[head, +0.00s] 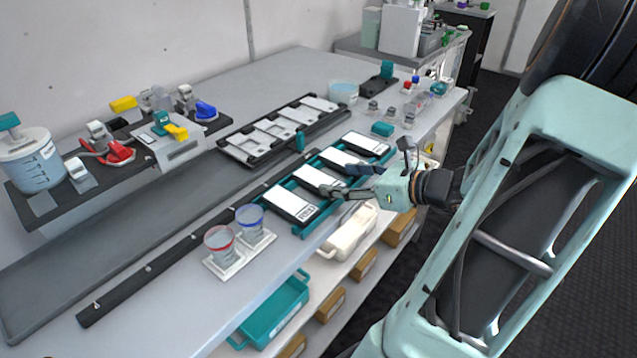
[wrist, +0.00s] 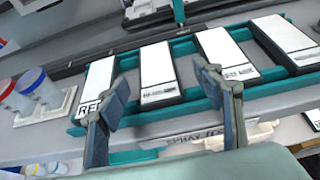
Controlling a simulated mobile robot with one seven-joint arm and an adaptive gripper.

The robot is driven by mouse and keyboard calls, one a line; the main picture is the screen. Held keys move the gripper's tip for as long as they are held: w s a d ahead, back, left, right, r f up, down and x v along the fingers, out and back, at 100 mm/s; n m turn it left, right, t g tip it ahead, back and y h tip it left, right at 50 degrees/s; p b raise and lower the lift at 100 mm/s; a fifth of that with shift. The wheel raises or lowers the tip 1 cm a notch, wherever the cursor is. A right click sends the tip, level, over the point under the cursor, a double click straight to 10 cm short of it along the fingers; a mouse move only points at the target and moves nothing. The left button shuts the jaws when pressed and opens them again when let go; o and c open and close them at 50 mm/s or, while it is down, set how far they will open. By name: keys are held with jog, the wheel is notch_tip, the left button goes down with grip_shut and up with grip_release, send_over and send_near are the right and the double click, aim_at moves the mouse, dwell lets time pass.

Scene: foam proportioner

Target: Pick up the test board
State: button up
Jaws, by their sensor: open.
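Several white boards with black edges lie side by side in a teal rack (head: 300,230). Their labels are mostly too small or blurred to tell which is the test board. In the wrist view the left board (wrist: 101,76) has a label starting "RE". The second board (wrist: 157,68) lies between my finger lines, and its label is unreadable; it also shows in the head view (head: 317,178). The third board (wrist: 226,52) is just beyond my right finger. My gripper (head: 339,180) is open and empty at the rack's near edge, fingers spread (wrist: 163,92).
Two cups, red-rimmed (head: 219,245) and blue-rimmed (head: 250,220), stand on white pads left of the rack. A dark rack of grey-white plates (head: 270,135) lies behind. A teal bin (head: 275,312) sits below the bench edge. Small bottles stand at the right.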

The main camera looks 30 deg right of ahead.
aim_at(318, 179)
jog(key=x, duration=0.3)
jog(key=b+x, duration=0.1)
jog(key=x, duration=0.1)
jog(key=shift+s+a+f, duration=0.1)
jog(key=shift+a+f, duration=0.05)
jog(key=shift+a, duration=0.15)
jog(key=shift+c, duration=0.3)
jog(key=c, duration=1.2)
